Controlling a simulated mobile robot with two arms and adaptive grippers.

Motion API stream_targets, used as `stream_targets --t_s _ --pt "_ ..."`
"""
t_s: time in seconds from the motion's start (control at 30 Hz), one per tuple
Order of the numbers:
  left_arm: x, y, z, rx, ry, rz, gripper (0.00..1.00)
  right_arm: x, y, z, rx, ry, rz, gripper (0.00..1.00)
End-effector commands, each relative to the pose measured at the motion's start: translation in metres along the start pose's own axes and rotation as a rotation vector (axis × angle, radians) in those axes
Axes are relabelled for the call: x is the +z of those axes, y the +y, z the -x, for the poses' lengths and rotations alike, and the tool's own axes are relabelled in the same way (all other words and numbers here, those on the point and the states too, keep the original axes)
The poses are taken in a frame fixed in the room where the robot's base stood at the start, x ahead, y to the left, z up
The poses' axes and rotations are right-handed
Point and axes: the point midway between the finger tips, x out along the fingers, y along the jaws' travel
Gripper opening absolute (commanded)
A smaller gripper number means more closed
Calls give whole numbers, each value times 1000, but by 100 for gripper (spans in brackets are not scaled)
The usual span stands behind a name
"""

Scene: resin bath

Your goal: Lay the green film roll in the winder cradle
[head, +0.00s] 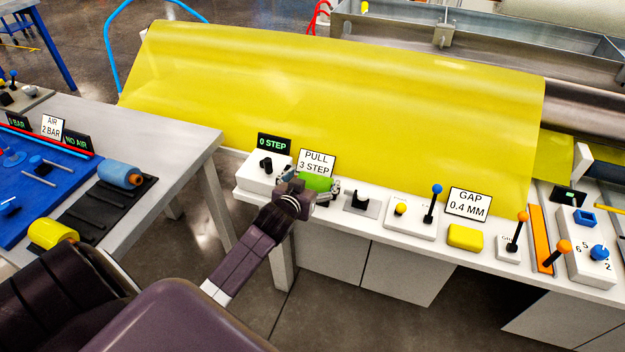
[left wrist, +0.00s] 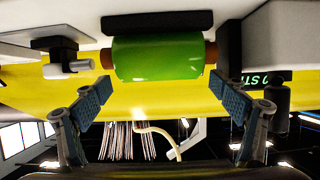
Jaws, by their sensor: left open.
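The green film roll (head: 315,182) lies on the white bench in front of the PULL 3 STEP sign. In the left wrist view the roll (left wrist: 158,60) shows brown core ends and lies against a dark bar (left wrist: 158,22), which looks like part of the winder cradle. How the roll is seated is partly hidden. My left gripper (head: 310,191) is at the roll in the head view. In the left wrist view its fingers (left wrist: 162,92) are spread wide, clear of the roll's ends, with nothing gripped. My right gripper is not in view.
A white box (head: 262,175) with a black knob stands left of the roll. A black bracket (head: 361,201) and lever boxes (head: 410,213) stand to the right. Yellow film (head: 340,100) hangs behind. The left table carries a blue roll (head: 115,172) and a yellow roll (head: 48,233).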

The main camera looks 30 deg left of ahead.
Motion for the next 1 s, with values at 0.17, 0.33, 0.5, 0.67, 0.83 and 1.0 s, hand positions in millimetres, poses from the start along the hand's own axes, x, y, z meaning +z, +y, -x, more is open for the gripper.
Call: stream_targets --t_s 0.17,0.33,0.5,0.67,0.83,1.0 --pt "-7 0 7 1 0 0 89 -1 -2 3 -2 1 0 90" --pt "-6 0 32 1 0 0 89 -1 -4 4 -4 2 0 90" --pt "-6 0 65 0 0 1 89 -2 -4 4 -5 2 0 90" --pt "-6 0 94 0 -1 1 89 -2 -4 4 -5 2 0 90" --pt "-6 0 114 0 0 0 89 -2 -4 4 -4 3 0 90" --pt "-6 0 122 -1 0 0 89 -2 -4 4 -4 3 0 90"
